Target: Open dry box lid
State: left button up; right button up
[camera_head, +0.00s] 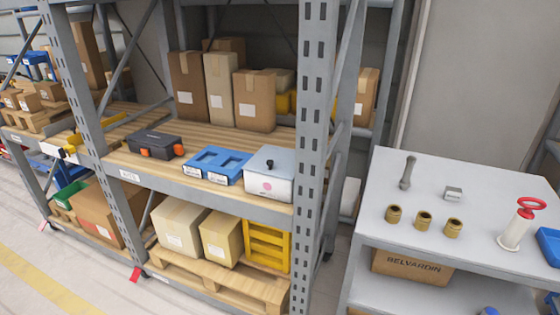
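A white box (263,187), apparently the dry box, sits at the right end of the middle shelf, close behind the front rack post. Its pale lid (283,161) lies flat on top and looks closed, with a small black knob (270,164) standing up from it. A pink round mark shows on the box's front. The post stands close against its right side. Neither of my grippers is in view.
Tall cartons (255,100) stand behind. A grey table (380,228) at right holds several brass fittings (423,220) and a red-wheeled valve (516,228). Floor is clear at front left.

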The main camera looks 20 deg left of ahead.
aim_at(279, 162)
jog(key=j+z, duration=0.25)
jog(key=j, duration=1.1)
jog(key=i, duration=0.05)
